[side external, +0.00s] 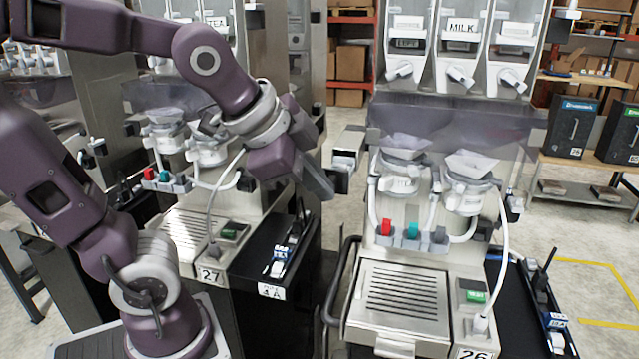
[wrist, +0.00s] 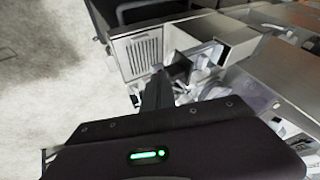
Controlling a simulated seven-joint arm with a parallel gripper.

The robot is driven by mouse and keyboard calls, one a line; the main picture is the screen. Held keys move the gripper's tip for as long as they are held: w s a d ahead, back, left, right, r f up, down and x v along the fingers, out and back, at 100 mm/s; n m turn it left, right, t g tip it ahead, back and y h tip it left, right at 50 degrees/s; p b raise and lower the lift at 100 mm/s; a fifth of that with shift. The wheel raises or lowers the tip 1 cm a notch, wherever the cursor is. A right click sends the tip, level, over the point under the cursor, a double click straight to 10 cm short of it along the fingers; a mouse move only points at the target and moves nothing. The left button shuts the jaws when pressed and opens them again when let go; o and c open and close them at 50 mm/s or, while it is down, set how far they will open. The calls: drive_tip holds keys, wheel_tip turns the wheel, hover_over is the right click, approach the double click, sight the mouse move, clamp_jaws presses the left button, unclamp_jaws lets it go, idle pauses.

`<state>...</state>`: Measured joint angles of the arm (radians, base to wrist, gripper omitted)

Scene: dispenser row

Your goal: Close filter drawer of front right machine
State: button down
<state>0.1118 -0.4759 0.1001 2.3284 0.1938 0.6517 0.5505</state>
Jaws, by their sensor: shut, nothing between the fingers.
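The front right machine (side external: 405,290), labelled 26, stands at the right in the side view. A small metal box with a dark end, seemingly the filter drawer (side external: 349,143), juts out from its left side. In the wrist view an open-topped metal box, likely the same drawer (wrist: 226,40), sticks out beside a slotted grille panel (wrist: 141,55). My gripper (side external: 329,186) is close to the left of the drawer. In the wrist view its dark fingers (wrist: 157,88) are together and empty, near the dark block at the drawer's end. Whether they touch is unclear.
Machine 27 (side external: 185,240) stands behind my arm at the left. Funnels and white hoses (side external: 500,260) hang above the tray. Open floor shows at the wrist view's left.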

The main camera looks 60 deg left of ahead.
sight(338, 164)
drive_tip(key=shift+w, duration=0.1)
drive_tip(key=w+a, duration=0.6)
drive_tip(key=shift+w+a, duration=0.15)
drive_tip(key=shift+a, duration=0.15)
drive_tip(key=s+d+r, duration=0.4)
drive_tip(key=s+r, duration=0.4)
drive_tip(key=s, duration=0.1)
drive_tip(key=s+d+f+n+g, duration=0.1)
drive_tip(key=s+d+f+n, duration=0.4)
drive_tip(key=f, duration=0.6)
drive_tip(key=s+n, duration=0.2)
drive_tip(key=s, duration=0.1)
drive_tip(key=shift+d+f+n+g+h, duration=0.15)
drive_tip(key=shift+f+n+g+h, duration=0.1)
drive_tip(key=shift+n+g+h, duration=0.15)
